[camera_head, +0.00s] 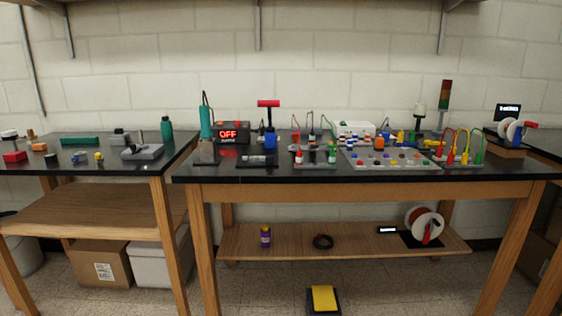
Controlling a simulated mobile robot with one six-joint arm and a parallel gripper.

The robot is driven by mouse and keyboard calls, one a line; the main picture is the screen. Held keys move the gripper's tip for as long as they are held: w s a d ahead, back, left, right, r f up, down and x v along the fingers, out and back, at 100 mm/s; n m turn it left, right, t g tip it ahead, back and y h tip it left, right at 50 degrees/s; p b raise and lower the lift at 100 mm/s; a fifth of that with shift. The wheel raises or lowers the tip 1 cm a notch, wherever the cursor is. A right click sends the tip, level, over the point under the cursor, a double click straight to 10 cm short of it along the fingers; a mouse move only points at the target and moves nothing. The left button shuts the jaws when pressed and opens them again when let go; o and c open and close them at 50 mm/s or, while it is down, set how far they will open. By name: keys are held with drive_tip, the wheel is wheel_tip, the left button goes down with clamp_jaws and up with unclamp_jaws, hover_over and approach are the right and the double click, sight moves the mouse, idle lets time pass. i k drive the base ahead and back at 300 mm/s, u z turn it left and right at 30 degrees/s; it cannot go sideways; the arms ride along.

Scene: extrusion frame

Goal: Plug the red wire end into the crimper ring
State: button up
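Red, yellow and green wires arch up from plug-like ends on a small grey base at the right of the long black bench; the red end (451,156) stands upright there. Another small red piece (299,156) stands on a grey board near the bench's middle. I cannot tell which one is the task's red wire end. A blue tool with a red T-shaped handle (268,103) stands left of the middle; I cannot tell whether it is the crimper, and no ring is clear at this size. My gripper is out of view.
The long bench (360,176) also holds an "OFF" display unit (228,133), a grey panel with colored knobs (390,160) and a signal tower (445,93). A side table (93,169) stands left. A yellow-topped pedal (323,298) lies on the floor below.

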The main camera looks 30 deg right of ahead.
sight(300, 158)
drive_tip(key=u, duration=0.75)
drive_tip(key=k, duration=1.25)
drive_tip(key=z, duration=1.35)
drive_tip(key=i, duration=0.75)
drive_tip(key=u, duration=0.2)
